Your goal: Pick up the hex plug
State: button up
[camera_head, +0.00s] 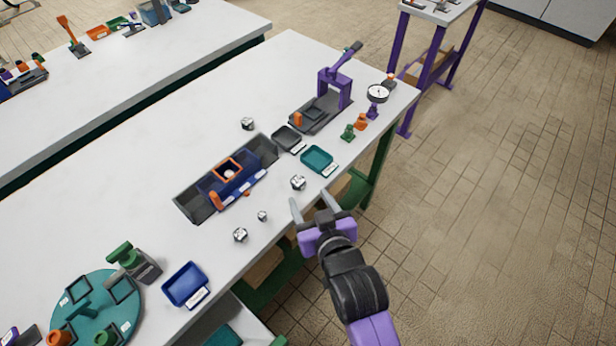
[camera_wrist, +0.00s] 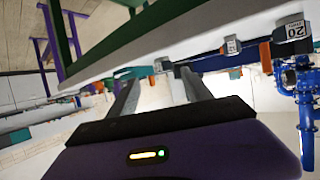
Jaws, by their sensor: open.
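Several small silver metal pieces are on the white table, and I cannot tell for sure which is the hex plug. One silver piece (camera_head: 298,183) sits just beyond my gripper (camera_head: 308,194). A smaller one (camera_head: 262,216) and a larger one (camera_head: 240,235) sit to the left near the front edge, and another (camera_head: 248,123) sits behind the dark recess. My gripper is open and empty at the table's front edge. In the wrist view a small silver piece (camera_wrist: 162,64) shows beyond the open fingertips (camera_wrist: 158,76), and a piece marked 20 (camera_wrist: 290,30) is at the right.
A teal tray (camera_head: 319,160) and a grey tray (camera_head: 286,139) are beyond my gripper. A recess (camera_head: 195,207) holds a blue fixture with orange parts. A purple press (camera_head: 335,88) stands at the back right. A blue tray (camera_head: 186,285) and green turntable (camera_head: 75,306) are at left.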

aim_at(301, 188)
jog(key=shift+a+x, duration=0.15)
jog(key=shift+x, duration=1.55)
jog(key=shift+a+x, duration=0.1)
jog(key=shift+x, duration=1.65)
jog(key=shift+s, duration=0.1)
jog(key=shift+r, duration=0.1)
grip_shut()
